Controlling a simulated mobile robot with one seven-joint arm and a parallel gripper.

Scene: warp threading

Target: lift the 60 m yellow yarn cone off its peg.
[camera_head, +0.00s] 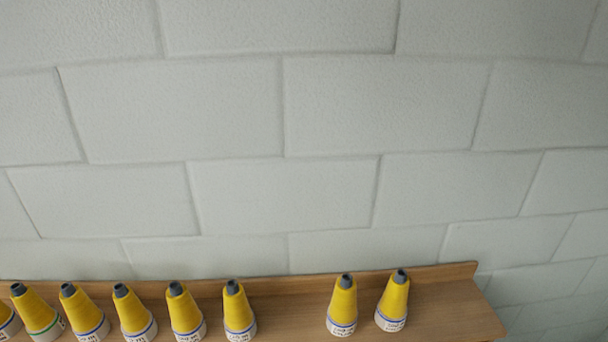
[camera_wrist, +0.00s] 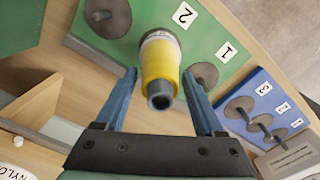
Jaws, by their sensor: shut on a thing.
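In the wrist view a yellow yarn cone (camera_wrist: 160,63) with a grey tip and a pale band at its base stands between the two blue fingers of my gripper (camera_wrist: 160,76). The gripper is shut on it. The cone's tip points toward the camera, and its base is over a green board (camera_wrist: 225,18). I cannot tell whether its base touches the board or whether a peg is inside it. No length label can be read on it. My gripper does not show in the head view.
The green board bears number tags 1 and 2 and dark round discs (camera_wrist: 203,76). A blue board (camera_wrist: 262,108) with several discs is at right. In the head view, several yellow cones (camera_head: 186,310) stand on a wooden shelf (camera_head: 285,300), with a gap right of centre.

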